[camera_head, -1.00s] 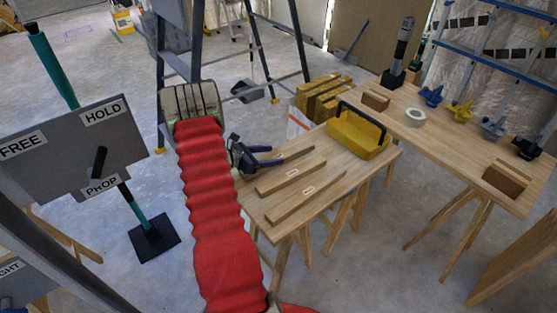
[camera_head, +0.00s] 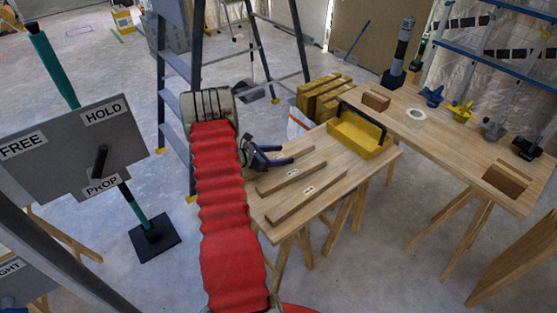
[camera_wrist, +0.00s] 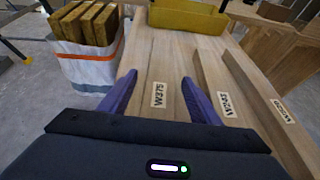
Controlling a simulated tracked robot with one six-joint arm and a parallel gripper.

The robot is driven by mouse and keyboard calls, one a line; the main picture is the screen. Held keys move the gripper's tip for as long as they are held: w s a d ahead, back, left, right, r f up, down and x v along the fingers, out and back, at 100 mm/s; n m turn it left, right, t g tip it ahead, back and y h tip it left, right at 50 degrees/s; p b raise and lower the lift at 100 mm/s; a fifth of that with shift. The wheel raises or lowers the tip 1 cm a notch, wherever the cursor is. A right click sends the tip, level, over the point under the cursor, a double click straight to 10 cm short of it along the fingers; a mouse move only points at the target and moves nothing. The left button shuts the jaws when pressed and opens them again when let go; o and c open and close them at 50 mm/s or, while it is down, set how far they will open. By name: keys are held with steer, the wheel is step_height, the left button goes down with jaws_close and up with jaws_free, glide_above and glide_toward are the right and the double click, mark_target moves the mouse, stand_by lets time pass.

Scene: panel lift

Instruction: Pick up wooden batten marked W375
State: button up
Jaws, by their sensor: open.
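The wooden batten marked W375 (camera_wrist: 160,65) lies flat on the wooden table in the wrist view, its label facing up. In the head view it is the farthest of three battens (camera_head: 305,154), and its near end is partly hidden by my gripper. My gripper (camera_wrist: 159,78) is open, with one purple finger on each side of the batten near the label. Nothing is held. In the head view my gripper (camera_head: 283,158) is low over the table's left end. I cannot tell whether the fingers touch the batten.
Two other labelled battens (camera_head: 291,177) (camera_head: 306,193) lie close beside it, to the right in the wrist view. A yellow tool tote (camera_head: 362,137) stands beyond them. A white bag with yellow-brown blocks (camera_wrist: 88,58) is left of the table. A stepladder (camera_head: 180,90) stands behind my arm.

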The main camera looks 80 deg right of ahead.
mark_target(281, 156)
steer(key=shift+c, duration=0.5)
steer(key=c, duration=1.2)
steer(key=shift+r, duration=0.1)
step_height(281, 156, up, 10)
steer(key=shift+f, duration=0.1)
